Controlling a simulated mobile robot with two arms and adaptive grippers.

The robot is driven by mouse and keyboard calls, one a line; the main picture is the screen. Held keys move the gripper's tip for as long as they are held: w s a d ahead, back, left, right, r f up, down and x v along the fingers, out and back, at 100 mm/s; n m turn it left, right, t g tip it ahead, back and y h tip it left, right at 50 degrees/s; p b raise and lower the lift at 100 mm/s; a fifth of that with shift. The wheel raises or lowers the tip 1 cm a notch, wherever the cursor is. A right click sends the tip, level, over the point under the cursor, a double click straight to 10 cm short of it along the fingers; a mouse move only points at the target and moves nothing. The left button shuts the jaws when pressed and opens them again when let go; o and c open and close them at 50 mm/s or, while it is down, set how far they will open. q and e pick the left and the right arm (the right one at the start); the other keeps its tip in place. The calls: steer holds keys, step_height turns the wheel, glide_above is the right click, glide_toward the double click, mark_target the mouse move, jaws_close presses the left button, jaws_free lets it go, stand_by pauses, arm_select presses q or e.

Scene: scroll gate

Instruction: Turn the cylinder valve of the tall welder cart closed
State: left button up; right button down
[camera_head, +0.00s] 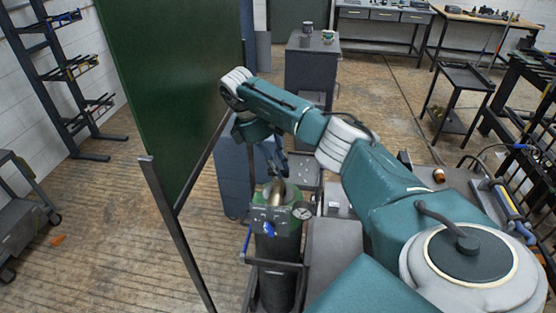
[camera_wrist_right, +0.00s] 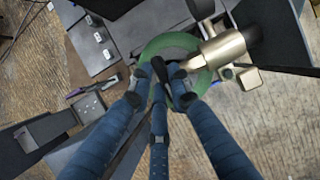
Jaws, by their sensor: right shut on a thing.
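The tall welder cart (camera_head: 272,263) stands at the lower middle of the head view, holding a dark gas cylinder (camera_head: 277,285) upright. A green collar (camera_wrist_right: 150,48) rings the cylinder's top in the wrist view, around a brass valve body (camera_wrist_right: 222,48). The brass also shows in the head view (camera_head: 277,191). My right gripper (camera_head: 277,170) reaches down from above to the valve. In the wrist view its blue fingers (camera_wrist_right: 165,80) are closed together at the brass stem, shut on the cylinder valve's handle, which the fingertips mostly hide. My left gripper is not in view.
A green welding screen (camera_head: 170,90) on a dark frame stands close left of my right arm. A pressure gauge (camera_head: 302,211) sits beside the valve. A grey cabinet (camera_head: 312,65) stands behind. Open wooden floor (camera_head: 110,220) lies left of the screen.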

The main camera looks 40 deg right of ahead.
steer(key=shift+r, duration=0.1)
steer(key=c, duration=1.6)
jaws_free()
step_height(320, 180, up, 10)
steer(key=shift+f, duration=0.1)
